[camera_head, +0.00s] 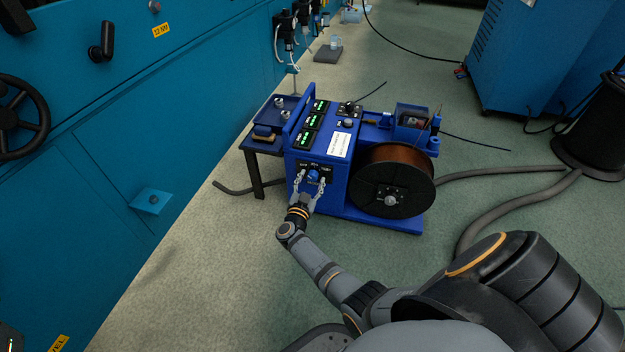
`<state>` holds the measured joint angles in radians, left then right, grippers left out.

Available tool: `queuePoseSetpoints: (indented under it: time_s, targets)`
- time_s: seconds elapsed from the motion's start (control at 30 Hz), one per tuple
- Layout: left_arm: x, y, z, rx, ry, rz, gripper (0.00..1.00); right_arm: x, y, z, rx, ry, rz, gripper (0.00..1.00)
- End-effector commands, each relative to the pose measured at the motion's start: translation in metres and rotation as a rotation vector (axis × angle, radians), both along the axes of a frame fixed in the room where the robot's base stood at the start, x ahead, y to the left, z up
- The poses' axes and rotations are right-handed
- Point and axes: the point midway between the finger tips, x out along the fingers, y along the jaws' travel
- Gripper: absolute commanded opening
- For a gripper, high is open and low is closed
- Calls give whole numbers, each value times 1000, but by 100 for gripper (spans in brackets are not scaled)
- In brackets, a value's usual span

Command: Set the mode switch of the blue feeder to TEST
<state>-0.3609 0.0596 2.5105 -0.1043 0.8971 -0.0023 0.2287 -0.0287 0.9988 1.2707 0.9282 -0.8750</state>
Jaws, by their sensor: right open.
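The blue feeder (335,187) stands on the floor in the middle of the head view, with a large spool of copper-coloured wire (392,180) on its right side. Its front panel has several green-lit displays and, low down, a blue mode switch knob (313,176) on a black plate. Labels above the knob are too small to read. My right gripper (311,186) is at this knob, its open fingers on either side of it. I cannot tell whether the fingers touch it. My left gripper is not in view.
A large blue machine (100,170) with a black handwheel (20,118) runs along the left. A small dark table (262,145) stands left of the feeder. Thick grey hoses (500,215) lie on the floor to the right, near a black drum (595,130). Floor in front is clear.

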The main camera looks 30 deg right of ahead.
Motion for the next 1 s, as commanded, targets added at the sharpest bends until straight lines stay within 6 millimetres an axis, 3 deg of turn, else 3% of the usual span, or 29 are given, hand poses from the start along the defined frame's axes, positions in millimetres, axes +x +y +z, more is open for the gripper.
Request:
queuePoseSetpoints:
  time_s: [0.13,0.53,1.0]
  targets:
    - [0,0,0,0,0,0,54,0,0,0,0,0,0,55]
    - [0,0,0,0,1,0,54,0,0,0,-1,1,0,1]
    - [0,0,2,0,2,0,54,0,1,0,83,-96,1,1]
